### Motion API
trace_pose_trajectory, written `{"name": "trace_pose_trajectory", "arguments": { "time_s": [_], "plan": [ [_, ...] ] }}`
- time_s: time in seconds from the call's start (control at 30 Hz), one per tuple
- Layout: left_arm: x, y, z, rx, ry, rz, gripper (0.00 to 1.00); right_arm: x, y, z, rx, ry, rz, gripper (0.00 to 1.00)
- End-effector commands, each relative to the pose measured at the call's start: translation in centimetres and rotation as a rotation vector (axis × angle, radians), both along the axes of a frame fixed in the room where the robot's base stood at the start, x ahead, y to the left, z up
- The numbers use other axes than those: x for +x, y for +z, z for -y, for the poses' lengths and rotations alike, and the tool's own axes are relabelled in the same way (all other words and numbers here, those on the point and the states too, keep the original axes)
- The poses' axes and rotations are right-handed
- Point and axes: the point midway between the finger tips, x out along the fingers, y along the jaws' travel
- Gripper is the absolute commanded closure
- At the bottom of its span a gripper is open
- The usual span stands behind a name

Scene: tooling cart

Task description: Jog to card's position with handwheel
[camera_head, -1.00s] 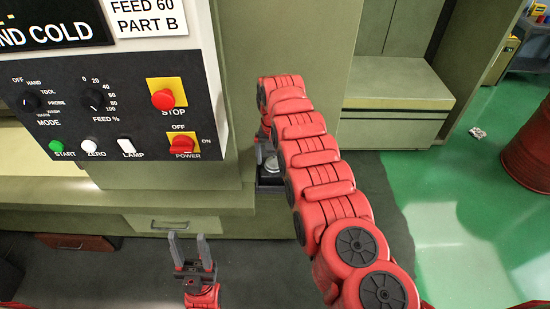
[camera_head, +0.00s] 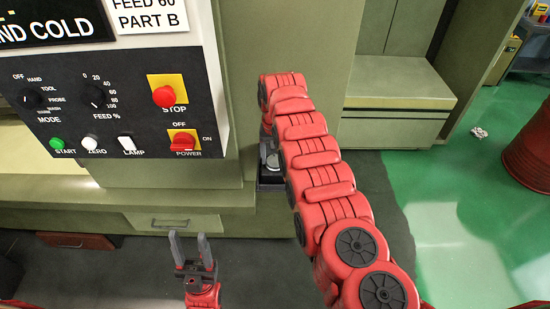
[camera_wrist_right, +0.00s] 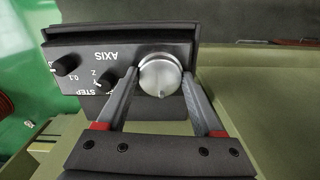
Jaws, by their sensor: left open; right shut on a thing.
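The handwheel (camera_wrist_right: 160,75) is a round silver knob with a dark index line, on a dark pendant box (camera_wrist_right: 62,58) marked AXIS and STEP. In the right wrist view my right gripper (camera_wrist_right: 160,84) is shut on the handwheel, one finger on each side. My left gripper (camera_head: 193,250) is open and empty, below the control panel.
The control panel (camera_head: 110,110) carries mode and feed dials, buttons and a red stop button (camera_head: 164,97). A dark display (camera_head: 50,22) shows a cut-off line ending in ND COLD. A red drum (camera_head: 528,150) stands at far right.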

Motion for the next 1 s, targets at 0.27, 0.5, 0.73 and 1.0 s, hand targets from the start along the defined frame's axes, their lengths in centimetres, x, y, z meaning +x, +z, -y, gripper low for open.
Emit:
{"name": "trace_pose_trajectory", "arguments": {
  "time_s": [0.27,0.5,0.73,1.0],
  "plan": [
    [0.0,-2.8,0.0,0.000,0.000,0.000,0.50,0.1,-0.7,0.1,0.000,0.220,0.004,0.87],
    [0.0,-6.7,0.0,0.000,0.000,0.000,0.50,0.2,-0.7,0.1,0.000,0.446,0.007,0.87],
    [0.0,-8.7,0.0,0.000,0.000,0.000,0.50,0.1,-0.3,0.2,0.000,0.630,0.003,0.87],
    [0.0,-9.1,0.0,0.000,0.000,0.000,0.50,-0.1,-0.1,0.1,0.001,0.774,-0.004,0.87]
  ]
}}
